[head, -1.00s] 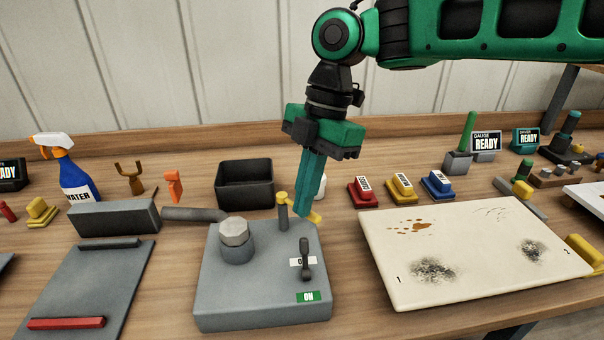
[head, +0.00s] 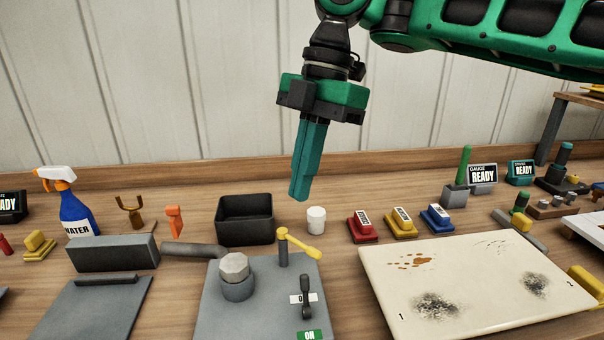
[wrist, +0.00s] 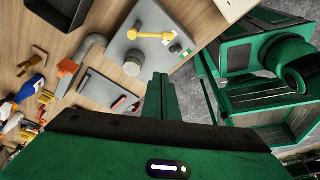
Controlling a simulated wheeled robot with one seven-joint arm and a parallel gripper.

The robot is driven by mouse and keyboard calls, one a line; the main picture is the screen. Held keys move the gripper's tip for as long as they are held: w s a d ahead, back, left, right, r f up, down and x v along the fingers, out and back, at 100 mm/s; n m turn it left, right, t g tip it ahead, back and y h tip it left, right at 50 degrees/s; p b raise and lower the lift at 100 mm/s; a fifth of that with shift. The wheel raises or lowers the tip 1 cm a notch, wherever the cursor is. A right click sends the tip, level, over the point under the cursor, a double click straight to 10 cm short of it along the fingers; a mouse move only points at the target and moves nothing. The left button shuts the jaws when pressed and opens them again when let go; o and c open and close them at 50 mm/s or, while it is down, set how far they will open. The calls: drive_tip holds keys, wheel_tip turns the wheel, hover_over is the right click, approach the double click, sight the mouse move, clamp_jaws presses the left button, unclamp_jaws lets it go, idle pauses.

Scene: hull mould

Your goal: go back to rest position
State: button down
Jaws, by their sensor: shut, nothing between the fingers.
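My gripper (head: 302,196) is in the air above the workbench in the head view. Its green fingers point down and are pressed together with nothing between them. Below and in front of it is a grey fixture block (head: 260,308) with a yellow-handled lever (head: 300,243), a capped round post (head: 236,270), a dark toggle switch (head: 306,290) and a green ON label. The gripper is apart from all of these. In the wrist view, the shut fingers (wrist: 160,82) show below the same fixture block (wrist: 152,40).
A black bin (head: 245,220) and white cup (head: 316,220) stand behind the block. Red, yellow and blue labelled pieces (head: 402,222) sit right of centre, behind a stained cream panel (head: 470,270). A WATER spray bottle (head: 75,212) stands left. The air around my gripper is clear.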

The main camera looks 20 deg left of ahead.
drive_tip(key=shift+w+d+r, duration=0.1)
drive_tip(key=shift+r, duration=0.1)
idle(0.3)
drive_tip(key=w+d+f+m+t, duration=0.1)
drive_tip(key=w+d+f+m, duration=0.25)
drive_tip(key=d+m, duration=0.55)
drive_tip(key=w+d+f+m+h, duration=0.15)
drive_tip(key=d+f+m, duration=0.3)
drive_tip(key=d, duration=0.95)
drive_tip(key=w+d+f+m+t+y, duration=0.1)
drive_tip(key=w+d+f+m, duration=0.2)
drive_tip(key=d+m, duration=0.65)
drive_tip(key=s+d+f+m, duration=0.3)
drive_tip(key=s+d, duration=0.3)
drive_tip(key=d, duration=0.2)
drive_tip(key=s+d+f+m, duration=0.4)
drive_tip(key=s+d+m, duration=0.2)
drive_tip(key=d, duration=0.3)
drive_tip(key=s+d+f+m, duration=0.3)
drive_tip(key=s+d+m, duration=0.2)
drive_tip(key=s+d, duration=0.2)
drive_tip(key=shift+d+f+t+h, duration=0.25)
drive_tip(key=shift+d+t+h, duration=0.15)
drive_tip(key=shift+d, duration=0.5)
